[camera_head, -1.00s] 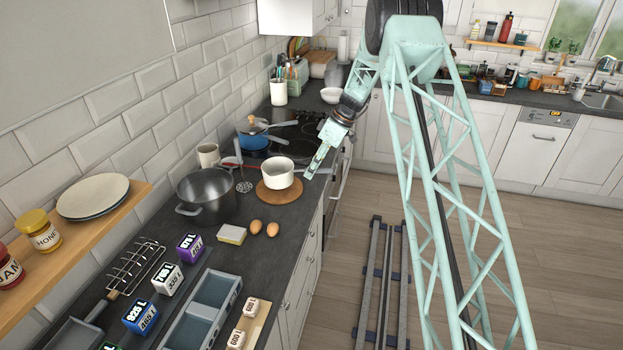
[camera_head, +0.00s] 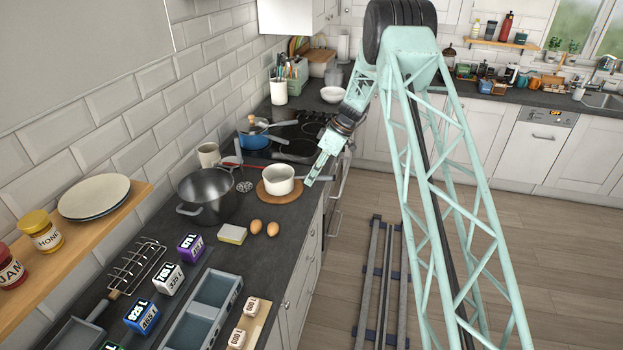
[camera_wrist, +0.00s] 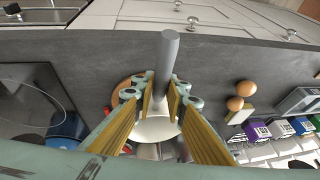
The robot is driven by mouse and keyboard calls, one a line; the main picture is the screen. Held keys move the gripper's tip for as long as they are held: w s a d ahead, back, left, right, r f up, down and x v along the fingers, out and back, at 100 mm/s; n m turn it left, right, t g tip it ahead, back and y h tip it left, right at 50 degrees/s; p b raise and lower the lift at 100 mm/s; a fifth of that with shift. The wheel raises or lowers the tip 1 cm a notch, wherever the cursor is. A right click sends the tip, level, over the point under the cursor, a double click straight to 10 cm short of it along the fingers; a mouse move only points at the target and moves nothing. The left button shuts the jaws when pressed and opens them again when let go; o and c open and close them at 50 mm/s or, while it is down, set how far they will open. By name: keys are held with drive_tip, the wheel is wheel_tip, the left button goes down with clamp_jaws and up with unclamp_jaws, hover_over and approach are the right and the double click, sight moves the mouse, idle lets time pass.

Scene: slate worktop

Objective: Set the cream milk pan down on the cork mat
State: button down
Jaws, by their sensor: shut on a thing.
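The cream milk pan (camera_head: 280,181) is upright over the round cork mat (camera_head: 264,194) on the worktop. Its base looks on or very close to the mat; I cannot tell whether they touch. My gripper (camera_head: 309,182) is at the pan's right side, shut on its handle. In the wrist view my gripper (camera_wrist: 165,98) has its yellow-padded fingers on either side of the grey handle (camera_wrist: 169,55). The cream pan (camera_wrist: 156,131) shows beyond the fingers, partly hidden by them. An edge of the cork mat (camera_wrist: 122,93) shows at its left.
A large grey pot (camera_head: 207,194) stands left of the mat. Two eggs (camera_head: 264,228) and a sponge (camera_head: 232,234) lie in front. A blue pan (camera_head: 255,139) is behind, near the hob (camera_head: 300,140). The worktop's edge is close on the right.

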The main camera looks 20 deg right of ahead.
drive_tip(key=c, duration=2.6)
unclamp_jaws()
drive_tip(key=b+v, duration=0.1)
drive_tip(key=v, duration=1.1)
drive_tip(key=shift+s+r, duration=0.1)
drive_tip(key=shift+r, duration=0.05)
